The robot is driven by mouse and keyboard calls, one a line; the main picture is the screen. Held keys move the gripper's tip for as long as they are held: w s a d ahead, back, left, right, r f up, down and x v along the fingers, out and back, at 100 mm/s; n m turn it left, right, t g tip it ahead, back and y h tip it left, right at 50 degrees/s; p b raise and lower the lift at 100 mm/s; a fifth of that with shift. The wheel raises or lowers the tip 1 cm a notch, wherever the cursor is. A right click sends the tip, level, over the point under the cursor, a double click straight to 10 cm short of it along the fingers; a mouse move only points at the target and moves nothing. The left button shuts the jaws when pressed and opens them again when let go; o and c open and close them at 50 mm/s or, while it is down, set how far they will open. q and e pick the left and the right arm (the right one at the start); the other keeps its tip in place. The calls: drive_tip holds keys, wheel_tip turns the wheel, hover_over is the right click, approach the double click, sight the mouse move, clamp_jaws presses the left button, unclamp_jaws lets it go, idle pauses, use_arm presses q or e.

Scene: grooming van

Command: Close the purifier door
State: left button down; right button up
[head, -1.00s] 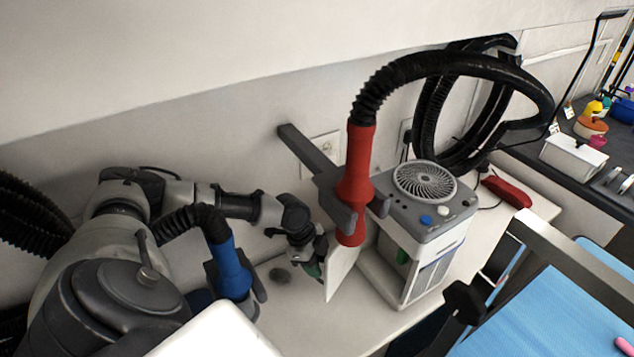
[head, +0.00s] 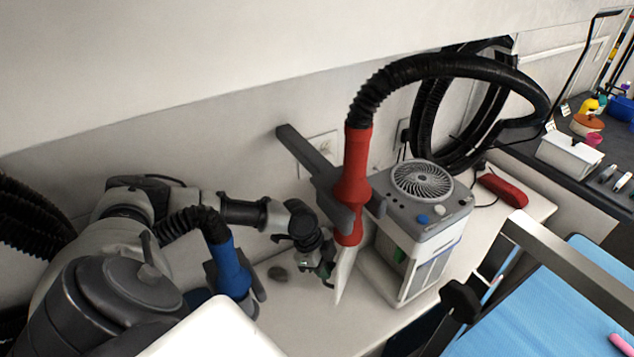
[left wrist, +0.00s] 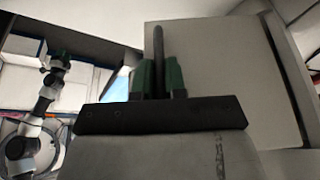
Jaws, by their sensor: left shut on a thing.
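The purifier (head: 428,245) is a white and grey box with a round fan grille on top. It stands on the white counter, its opening showing a dark inside with a green part. Its white door (head: 345,273) stands open at the left of the body, seen nearly edge-on. My left gripper (head: 328,270) is at the door's outer side, partly hidden by the red nozzle. In the left wrist view its green fingertips (left wrist: 159,78) close on a dark upright bar at the pale door panel (left wrist: 222,75). My right gripper (left wrist: 62,57) shows small there, its jaws unclear.
A red dryer nozzle (head: 352,185) on a black hose hangs in a holder in front of the purifier. A blue nozzle (head: 230,268) stands by my left arm. A red object (head: 503,190) lies behind the purifier. A blue table (head: 560,300) is at the right.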

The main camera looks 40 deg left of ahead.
sight(342, 271)
use_arm(q)
drive_tip(key=shift+w+d+r, duration=0.1)
drive_tip(key=shift+d+r, duration=0.05)
drive_tip(key=shift+d, duration=0.5)
drive_tip(key=shift+w+d+n+p, duration=0.2)
drive_tip(key=shift+d+n+p, duration=0.3)
drive_tip(key=shift+d+p, duration=0.25)
drive_tip(key=shift+w+d+t, duration=0.15)
drive_tip(key=shift+d+t, duration=0.15)
drive_tip(key=shift+d, duration=0.05)
drive_tip(key=shift+w+d, duration=0.4)
drive_tip(key=shift+d, duration=0.3)
drive_tip(key=c, duration=1.2)
unclamp_jaws()
drive_tip(key=shift+d, duration=0.1)
